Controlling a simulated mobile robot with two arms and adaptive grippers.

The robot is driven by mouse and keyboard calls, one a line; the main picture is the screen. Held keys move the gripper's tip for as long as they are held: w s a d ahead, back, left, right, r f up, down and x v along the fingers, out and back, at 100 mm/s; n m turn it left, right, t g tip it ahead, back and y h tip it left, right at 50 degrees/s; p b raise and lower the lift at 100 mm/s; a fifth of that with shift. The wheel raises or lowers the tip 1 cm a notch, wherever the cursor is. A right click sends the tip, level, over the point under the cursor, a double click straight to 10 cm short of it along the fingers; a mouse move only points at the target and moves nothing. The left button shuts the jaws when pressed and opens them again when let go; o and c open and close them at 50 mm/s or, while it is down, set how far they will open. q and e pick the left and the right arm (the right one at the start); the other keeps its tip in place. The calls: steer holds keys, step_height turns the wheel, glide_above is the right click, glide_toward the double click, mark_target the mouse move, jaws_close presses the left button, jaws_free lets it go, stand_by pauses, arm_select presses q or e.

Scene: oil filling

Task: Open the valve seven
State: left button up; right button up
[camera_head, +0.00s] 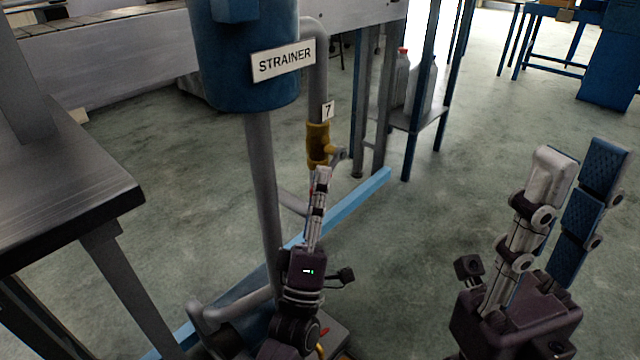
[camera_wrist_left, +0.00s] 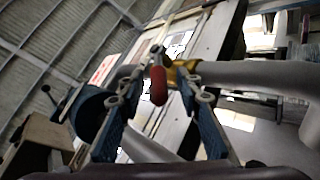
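Valve seven is a yellow valve body (camera_head: 318,145) on a vertical grey pipe, under a white tag marked 7 (camera_head: 328,110). My left gripper (camera_head: 322,175) is just below and in front of it in the head view, seen edge-on. In the left wrist view, the left gripper's fingers (camera_wrist_left: 160,88) are apart, with a red handle (camera_wrist_left: 158,86) between them. The yellow valve body (camera_wrist_left: 182,74) shows behind the handle. I see no clear finger contact with the handle. My right gripper (camera_head: 580,165) is open and empty at the right, away from the valve.
A blue tank with a STRAINER sign (camera_head: 283,60) stands left of the valve. Its grey pipe (camera_head: 262,190) runs down beside my left gripper. A dark table (camera_head: 60,190) is at the left. Bottles (camera_head: 402,78) stand on a shelf behind.

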arm_select(q)
steer(key=v, duration=1.2)
